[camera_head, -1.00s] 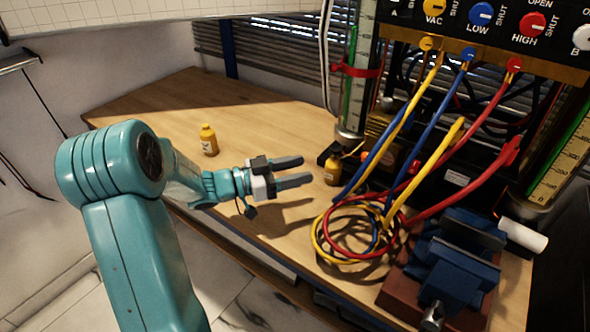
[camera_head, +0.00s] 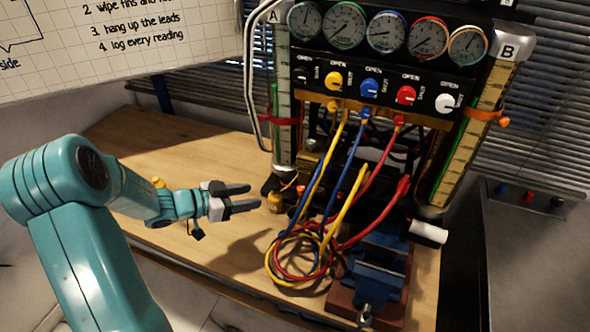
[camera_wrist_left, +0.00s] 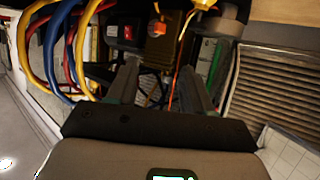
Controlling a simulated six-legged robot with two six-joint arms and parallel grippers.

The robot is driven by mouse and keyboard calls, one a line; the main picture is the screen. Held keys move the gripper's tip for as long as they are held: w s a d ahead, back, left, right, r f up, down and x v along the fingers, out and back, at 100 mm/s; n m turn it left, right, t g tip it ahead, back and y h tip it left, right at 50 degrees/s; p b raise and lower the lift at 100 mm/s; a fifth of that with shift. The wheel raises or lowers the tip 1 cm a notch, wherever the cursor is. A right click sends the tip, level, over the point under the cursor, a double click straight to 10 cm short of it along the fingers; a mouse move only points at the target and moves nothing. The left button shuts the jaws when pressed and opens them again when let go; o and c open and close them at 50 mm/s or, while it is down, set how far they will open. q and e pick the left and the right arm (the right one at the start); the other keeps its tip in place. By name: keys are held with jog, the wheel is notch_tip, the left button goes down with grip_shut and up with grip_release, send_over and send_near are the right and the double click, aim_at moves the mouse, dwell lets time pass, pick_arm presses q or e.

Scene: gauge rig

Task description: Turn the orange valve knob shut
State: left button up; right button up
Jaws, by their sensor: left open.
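A small orange knob-like part (camera_head: 504,122) sticks out at the right of the column marked B. Another orange part (camera_wrist_left: 158,28) shows on a brown block (camera_wrist_left: 166,50) in the left wrist view, ahead of the fingers. I cannot tell for certain which is the valve knob. My right gripper is out of view.
A gauge panel (camera_head: 386,65) with yellow, blue, red and white knobs stands behind. Coiled hoses (camera_head: 297,258) and a blue vise (camera_head: 372,262) lie right of my gripper. The wooden bench (camera_head: 190,150) is mostly clear at the left.

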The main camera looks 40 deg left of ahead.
aim_at(298, 190)
pick_arm(q)
jog(key=p+x, duration=0.1)
jog(key=x, duration=1.5)
jog(key=shift+w+f+p, duration=0.1)
jog(key=shift+f+p, duration=0.05)
jog(key=shift+p, duration=0.25)
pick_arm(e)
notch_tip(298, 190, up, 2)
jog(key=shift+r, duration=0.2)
pick_arm(q)
grip_shut()
